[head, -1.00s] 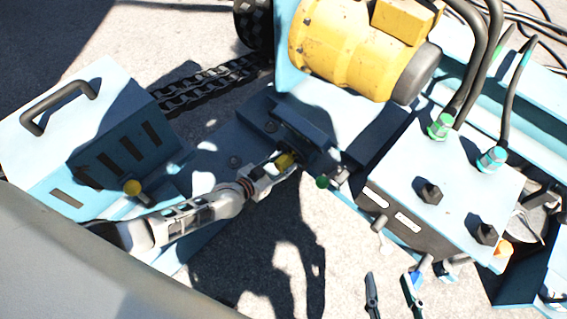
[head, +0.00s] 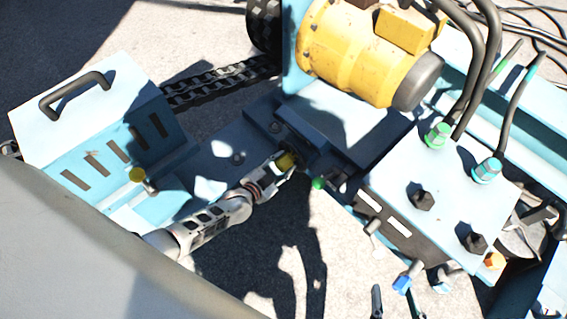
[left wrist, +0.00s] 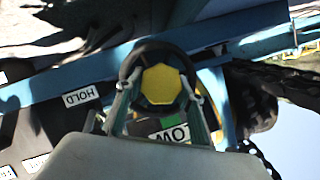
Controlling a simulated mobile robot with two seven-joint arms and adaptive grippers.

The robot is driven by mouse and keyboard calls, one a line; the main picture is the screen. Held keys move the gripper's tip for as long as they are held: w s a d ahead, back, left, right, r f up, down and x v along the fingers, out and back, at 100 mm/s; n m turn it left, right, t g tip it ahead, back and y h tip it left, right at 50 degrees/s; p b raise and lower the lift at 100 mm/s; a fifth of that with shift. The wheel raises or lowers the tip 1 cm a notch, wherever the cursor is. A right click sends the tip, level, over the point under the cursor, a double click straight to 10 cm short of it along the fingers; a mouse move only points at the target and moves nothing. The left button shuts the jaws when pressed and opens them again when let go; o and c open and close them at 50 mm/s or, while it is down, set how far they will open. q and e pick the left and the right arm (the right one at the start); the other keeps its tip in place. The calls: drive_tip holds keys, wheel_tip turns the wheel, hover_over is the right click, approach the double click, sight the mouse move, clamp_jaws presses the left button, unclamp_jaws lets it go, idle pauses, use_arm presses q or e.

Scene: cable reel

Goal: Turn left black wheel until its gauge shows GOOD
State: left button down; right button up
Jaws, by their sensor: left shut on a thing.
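The black wheel with a yellow hub (left wrist: 161,84) is in the middle of the left wrist view. In the head view its yellow hub (head: 287,160) shows at the blue frame below the yellow motor. My left gripper (left wrist: 158,100) is shut on this wheel, one finger on each side of its rim; it also shows in the head view (head: 280,168). Just below the wheel in the left wrist view is a gauge plate (left wrist: 166,131) with a green patch and upside-down letters, partly hidden, ending in "OW". My right gripper is not in view.
A yellow motor (head: 355,55) stands above the wheel. A blue box with a handle (head: 90,120) is at left, with another yellow knob (head: 137,175). A blue valve block (head: 440,190) with hoses is at right.

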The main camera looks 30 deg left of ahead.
sight(280, 168)
use_arm(q)
drive_tip(key=shift+s+m+t+y+b, duration=0.1)
drive_tip(key=shift+m+t+y+b, duration=0.3)
drive_tip(key=shift+m, duration=0.4)
drive_tip(key=c, duration=1.3)
unclamp_jaws()
drive_tip(key=shift+v, duration=3.7)
drive_tip(key=shift+d, duration=0.1)
